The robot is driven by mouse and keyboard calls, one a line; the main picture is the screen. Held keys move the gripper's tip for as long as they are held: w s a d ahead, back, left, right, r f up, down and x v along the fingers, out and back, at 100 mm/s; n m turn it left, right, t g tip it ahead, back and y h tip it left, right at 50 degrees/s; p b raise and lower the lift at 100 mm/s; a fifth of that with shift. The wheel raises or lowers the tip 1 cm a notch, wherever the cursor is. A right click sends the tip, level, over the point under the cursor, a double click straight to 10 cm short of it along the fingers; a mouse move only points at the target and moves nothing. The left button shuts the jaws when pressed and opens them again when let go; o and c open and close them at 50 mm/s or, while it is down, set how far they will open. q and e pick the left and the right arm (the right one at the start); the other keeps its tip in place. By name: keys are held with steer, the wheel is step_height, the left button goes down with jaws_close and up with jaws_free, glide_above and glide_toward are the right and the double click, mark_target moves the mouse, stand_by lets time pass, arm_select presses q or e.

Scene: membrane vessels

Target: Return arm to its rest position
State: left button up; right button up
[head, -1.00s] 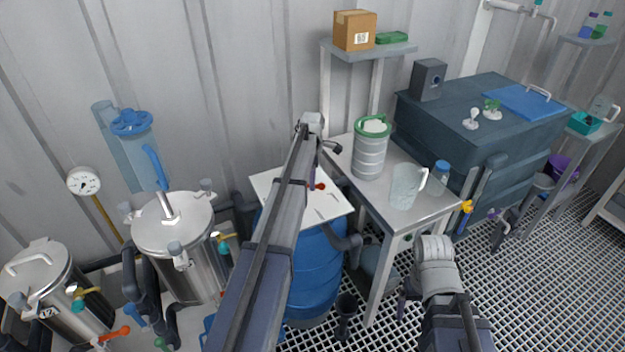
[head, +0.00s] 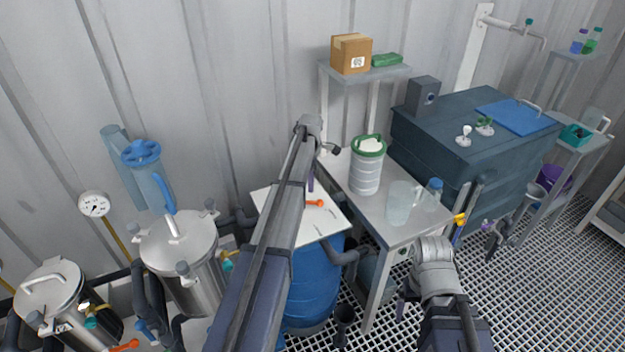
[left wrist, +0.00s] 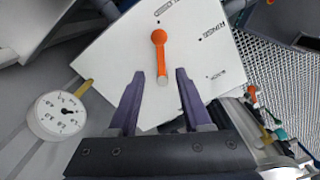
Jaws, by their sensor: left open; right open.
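My left arm crosses the middle of the head view, and its gripper (head: 311,182) is mostly hidden behind the arm. In the left wrist view the two purple fingers of the left gripper (left wrist: 158,88) are apart with nothing between their tips. Beyond them an orange tool with a round head (left wrist: 160,52) lies on a white printed board (left wrist: 105,60). The orange tool (head: 314,203) also shows beside my arm in the head view. My right gripper (head: 403,301) hangs low beside the steel table; only a little of its purple fingers shows.
The white board (head: 330,222) rests above a blue drum (head: 315,285). A steel table (head: 400,232) holds a green-rimmed canister (head: 366,170), a clear jug (head: 399,203) and a blue-capped bottle (head: 432,192). Steel vessels (head: 180,245) and a gauge (head: 94,205) stand left.

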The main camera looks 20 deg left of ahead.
arm_select(q)
steer(key=s+d+m, duration=1.3)
steer(key=s+d, duration=0.4)
steer(key=d, duration=0.4)
steer(key=s+d+m, duration=0.4)
steer(key=s+m, duration=0.2)
steer(key=s, duration=0.2)
steer(key=s+d+m+y, duration=0.1)
steer(key=s+d+m, duration=0.3)
steer(key=s+m, duration=0.2)
steer(key=shift+s+d+m, duration=0.3)
steer(key=shift+s+m, duration=0.1)
steer(key=shift+s, duration=0.85)
steer(key=shift+r, duration=0.1)
